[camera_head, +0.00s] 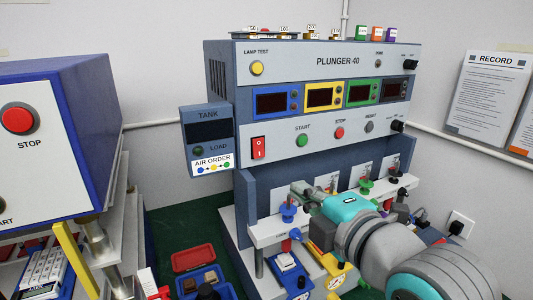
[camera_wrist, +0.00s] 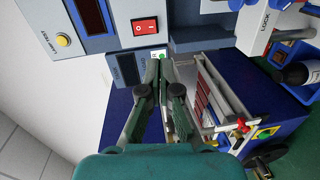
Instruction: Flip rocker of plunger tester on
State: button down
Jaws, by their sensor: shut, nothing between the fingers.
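The plunger tester (camera_head: 338,62) is a grey-blue cabinet labelled PLUNGER 40. Its red rocker (camera_head: 258,148) sits on the lower white panel, left of the green START button (camera_head: 302,140). In the wrist view the rocker (camera_wrist: 145,26) shows near the top, just above and left of the fingertips. My gripper (camera_head: 297,188) reaches in from the lower right in the head view, in front of the tester and below and right of the rocker. In the wrist view my gripper (camera_wrist: 158,62) has its fingers together and empty, and no contact with the rocker shows. The displays are dark.
A TANK box (camera_head: 208,132) juts from the tester's left side. A blue-edged machine with a red STOP button (camera_head: 17,119) stands at the left. Plunger stations with a blue knob (camera_head: 288,213) lie below the panel, close to my arm. The area before the rocker looks clear.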

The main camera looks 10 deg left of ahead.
aim_at(260, 156)
jog(key=shift+w+a+r+n, duration=0.1)
jog(key=shift+r+n, duration=0.05)
jog(key=shift+r, duration=0.2)
jog(key=shift+w+a+r+n, duration=0.1)
jog(key=shift+r+n, duration=0.05)
jog(key=shift+r, duration=0.2)
jog(key=x, duration=1.4)
jog(key=shift+a, duration=0.1)
jog(key=shift+w+a+f, duration=0.15)
jog(key=shift+w+a, duration=0.05)
jog(key=shift+s+d, duration=0.1)
jog(key=shift+s, duration=0.05)
